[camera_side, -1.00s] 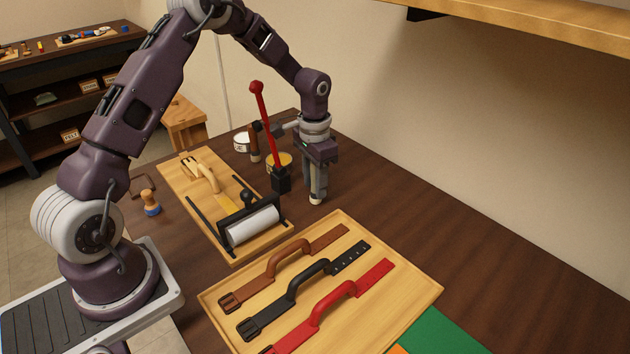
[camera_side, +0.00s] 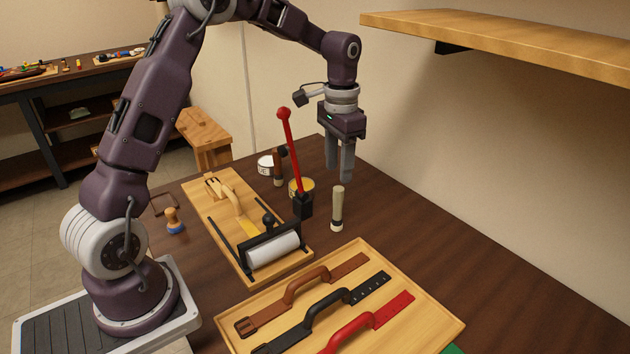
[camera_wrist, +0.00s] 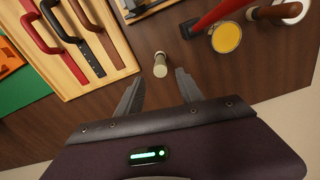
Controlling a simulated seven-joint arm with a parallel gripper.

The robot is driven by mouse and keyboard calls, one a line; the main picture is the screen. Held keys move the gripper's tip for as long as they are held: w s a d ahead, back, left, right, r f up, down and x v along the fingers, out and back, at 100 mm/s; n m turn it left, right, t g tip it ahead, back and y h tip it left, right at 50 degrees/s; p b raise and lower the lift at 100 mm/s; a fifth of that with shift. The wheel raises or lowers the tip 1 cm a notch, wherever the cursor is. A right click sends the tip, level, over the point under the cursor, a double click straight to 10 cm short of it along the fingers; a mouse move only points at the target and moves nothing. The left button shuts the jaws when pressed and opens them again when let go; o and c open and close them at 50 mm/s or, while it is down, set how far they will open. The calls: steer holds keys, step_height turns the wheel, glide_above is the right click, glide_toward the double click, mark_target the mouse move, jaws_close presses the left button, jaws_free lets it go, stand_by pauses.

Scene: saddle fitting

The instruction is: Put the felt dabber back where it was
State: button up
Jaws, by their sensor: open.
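The felt dabber (camera_side: 337,209), a pale cylinder with a dark band and a light lower end, stands upright on the brown table, right of the red lever's dark base. It also shows in the wrist view (camera_wrist: 160,65), just beyond my fingertips. My gripper (camera_side: 345,178) is open and empty above and slightly behind the dabber, pointing down. In the wrist view its two fingers (camera_wrist: 158,80) are spread apart with a clear gap. Nothing is held.
A yellow-topped tin (camera_side: 296,186) is behind the lever. A tray (camera_side: 400,268) of strap handles lies in front. The table at right is clear.

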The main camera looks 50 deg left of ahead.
steer(key=s+d+r+t+y, duration=0.1)
steer(key=s+d+r+t, duration=0.35)
steer(key=s+r, duration=0.85)
steer(key=s+d+f+n, duration=0.1)
steer(key=s+d, duration=0.1)
steer(key=s, duration=0.6)
steer(key=s+d+t+h, duration=0.1)
steer(key=s+d, duration=0.2)
steer(key=s, duration=0.5)
steer(key=shift+d+f+n, duration=0.15)
steer(key=shift+f+n, duration=0.25)
